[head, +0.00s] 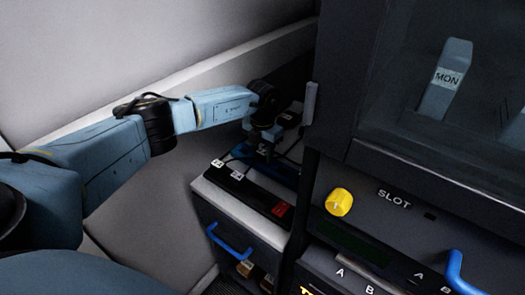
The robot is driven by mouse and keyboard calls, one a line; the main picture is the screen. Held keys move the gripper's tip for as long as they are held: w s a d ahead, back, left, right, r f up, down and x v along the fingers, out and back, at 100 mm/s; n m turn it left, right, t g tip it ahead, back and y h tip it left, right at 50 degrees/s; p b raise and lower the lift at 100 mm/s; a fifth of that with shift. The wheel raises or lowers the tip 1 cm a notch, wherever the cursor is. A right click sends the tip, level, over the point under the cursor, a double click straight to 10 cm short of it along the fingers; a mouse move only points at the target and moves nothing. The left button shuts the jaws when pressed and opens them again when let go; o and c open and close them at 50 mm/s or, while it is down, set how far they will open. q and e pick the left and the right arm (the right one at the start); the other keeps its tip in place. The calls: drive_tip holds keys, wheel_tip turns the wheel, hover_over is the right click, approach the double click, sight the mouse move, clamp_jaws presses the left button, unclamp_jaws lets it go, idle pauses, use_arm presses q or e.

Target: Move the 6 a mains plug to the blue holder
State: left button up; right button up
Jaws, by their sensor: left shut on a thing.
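My left gripper (266,138) points down over the back of a low cabinet, at the end of my blue arm. It is shut on a small dark plug, mostly hidden by the fingers; its label is too small to read. A dark blue holder (238,153) lies just below and left of the gripper, behind a black power strip (248,188). Two small white labels show at the strip's left part, and a red switch is at its right end. I cannot tell whether the held plug touches the holder. My right gripper is out of view.
Dark cables run behind the strip near the gripper. A tall dark cabinet (331,155) with a yellow knob (339,202) stands close on the right. A blue handle (229,241) sticks out from the low cabinet's front. A pale wall ledge runs behind my arm.

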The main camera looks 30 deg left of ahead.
use_arm(q)
drive_tip(key=o, duration=1.1)
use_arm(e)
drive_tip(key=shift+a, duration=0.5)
use_arm(q)
drive_tip(key=o, duration=0.5)
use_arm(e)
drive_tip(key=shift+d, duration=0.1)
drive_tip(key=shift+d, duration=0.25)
